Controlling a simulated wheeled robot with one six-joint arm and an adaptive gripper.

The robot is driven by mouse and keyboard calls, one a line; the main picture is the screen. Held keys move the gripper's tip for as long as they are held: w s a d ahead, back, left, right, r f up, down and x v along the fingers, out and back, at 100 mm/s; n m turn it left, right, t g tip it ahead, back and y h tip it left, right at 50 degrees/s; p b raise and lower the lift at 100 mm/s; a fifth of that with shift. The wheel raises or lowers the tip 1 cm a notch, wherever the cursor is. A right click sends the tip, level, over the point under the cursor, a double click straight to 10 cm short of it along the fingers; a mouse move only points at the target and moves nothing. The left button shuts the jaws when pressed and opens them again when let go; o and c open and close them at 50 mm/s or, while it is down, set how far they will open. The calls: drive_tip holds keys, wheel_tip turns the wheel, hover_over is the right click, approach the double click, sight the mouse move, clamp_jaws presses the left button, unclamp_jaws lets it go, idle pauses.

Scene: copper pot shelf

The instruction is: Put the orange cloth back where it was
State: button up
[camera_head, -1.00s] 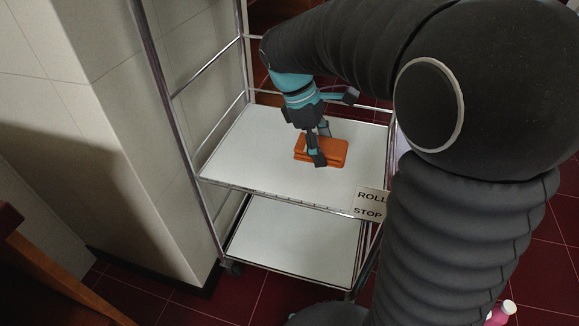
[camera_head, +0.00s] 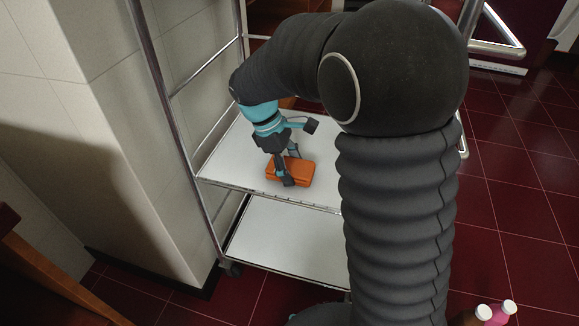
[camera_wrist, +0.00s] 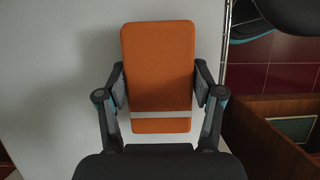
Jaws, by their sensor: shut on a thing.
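The orange cloth (camera_head: 299,174) is a folded, block-like piece. In the head view it is at the upper white shelf of the metal rack, left of its middle and near the front edge. I cannot tell whether it touches the shelf. My gripper (camera_head: 285,175) is above it with its fingers down on its two sides, shut on it. In the wrist view the cloth (camera_wrist: 158,70) stands between the two fingers (camera_wrist: 160,95), with a pale band across its near end. Part of the cloth is hidden behind a finger in the head view.
The rack's upper shelf (camera_head: 228,165) is otherwise bare where visible; a lower white shelf (camera_head: 285,240) is empty. Metal posts (camera_head: 170,110) and a tiled wall (camera_head: 110,60) bound the left. My arm hides the rack's right side. Bottles (camera_head: 500,312) stand at the bottom right.

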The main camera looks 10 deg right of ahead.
drive_tip(key=shift+f, duration=0.15)
drive_tip(key=o, duration=1)
drive_tip(key=p+v, duration=0.1)
drive_tip(key=v, duration=1.1)
drive_tip(key=shift+r, duration=0.2)
